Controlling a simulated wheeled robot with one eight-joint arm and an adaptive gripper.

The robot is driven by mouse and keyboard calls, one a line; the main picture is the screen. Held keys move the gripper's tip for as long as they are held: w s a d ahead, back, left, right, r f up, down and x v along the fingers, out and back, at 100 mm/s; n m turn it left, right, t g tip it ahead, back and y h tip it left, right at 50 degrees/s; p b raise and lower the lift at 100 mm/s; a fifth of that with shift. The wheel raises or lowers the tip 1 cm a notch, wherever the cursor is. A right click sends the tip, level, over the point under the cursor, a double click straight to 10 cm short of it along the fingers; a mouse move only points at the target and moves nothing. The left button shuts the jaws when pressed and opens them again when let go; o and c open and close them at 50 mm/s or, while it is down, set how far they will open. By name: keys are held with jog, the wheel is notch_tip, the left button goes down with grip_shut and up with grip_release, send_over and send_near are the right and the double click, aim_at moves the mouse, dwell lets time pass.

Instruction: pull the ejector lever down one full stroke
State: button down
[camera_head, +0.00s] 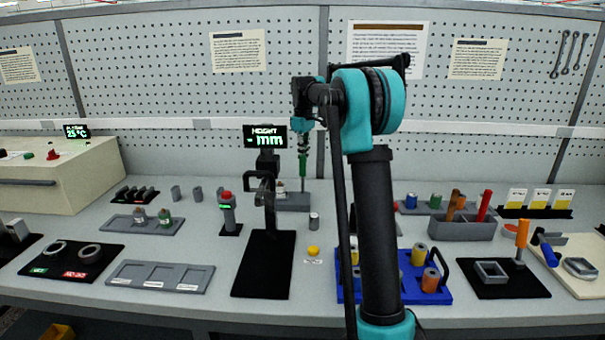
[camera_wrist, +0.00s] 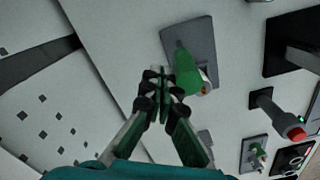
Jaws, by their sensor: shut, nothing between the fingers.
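A grey base (camera_head: 293,202) stands at the back middle of the bench. A green handle (camera_head: 303,167) rises above it, which looks like the ejector lever. The handle looks upright in the head view. In the wrist view the green handle (camera_wrist: 187,70) lies over the grey base (camera_wrist: 203,38), just right of my fingertips. My gripper (camera_wrist: 158,75) is shut and empty. In the head view my gripper (camera_head: 303,145) points down at the top of the handle. I cannot tell whether they touch. A small pale piece with an orange end (camera_wrist: 205,82) is beside the handle.
The height gauge (camera_head: 267,165) stands close on the left, with its black base (camera_head: 264,265) in front. A red-topped post (camera_head: 229,212) is farther left. A blue tray (camera_head: 440,292) with spools is at front right. A small metal cylinder (camera_head: 314,221) stands in front.

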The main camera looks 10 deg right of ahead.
aim_at(303, 154)
jog(key=shift+s+a+r, duration=0.1)
jog(key=shift+s, duration=0.35)
jog(key=shift+s+a+r, duration=0.1)
jog(key=shift+s, duration=0.35)
jog(key=shift+s, duration=0.2)
jog(key=shift+s+a+r, duration=0.1)
jog(key=shift+s+a, duration=0.05)
jog(key=shift+s, duration=0.55)
jog(key=shift+s+a, duration=0.1)
jog(key=shift+s, duration=0.3)
jog(key=shift+s+a, duration=0.1)
jog(key=shift+s, duration=0.4)
